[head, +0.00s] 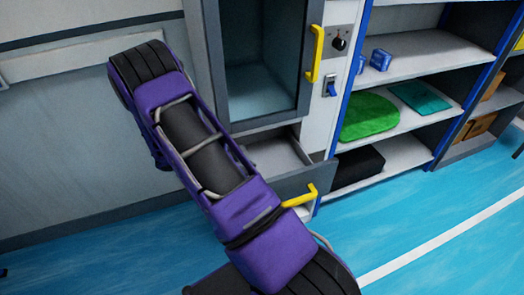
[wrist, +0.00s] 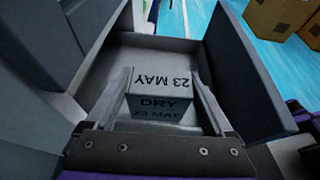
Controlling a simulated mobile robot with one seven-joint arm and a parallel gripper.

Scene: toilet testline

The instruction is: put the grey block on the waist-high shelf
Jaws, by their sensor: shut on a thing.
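The grey block (wrist: 160,88) shows in the wrist view with dark lettering, "23 MAY" on its top and "DRY 23 MAY" on its near face. My gripper (wrist: 162,104) is shut on it, one finger on each side. Block and fingers are inside or just over an open grey drawer (wrist: 188,46); whether the block touches the drawer floor I cannot tell. In the head view my arm hides the gripper and the block. A shelf unit with blue uprights stands at the right; its middle shelf (head: 385,133) holds a green round mat (head: 368,115) and a teal sheet (head: 420,97).
The open drawer (head: 300,184) with a yellow handle (head: 300,197) juts out below a glass-fronted cabinet (head: 262,65). Blue floor in front is clear.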

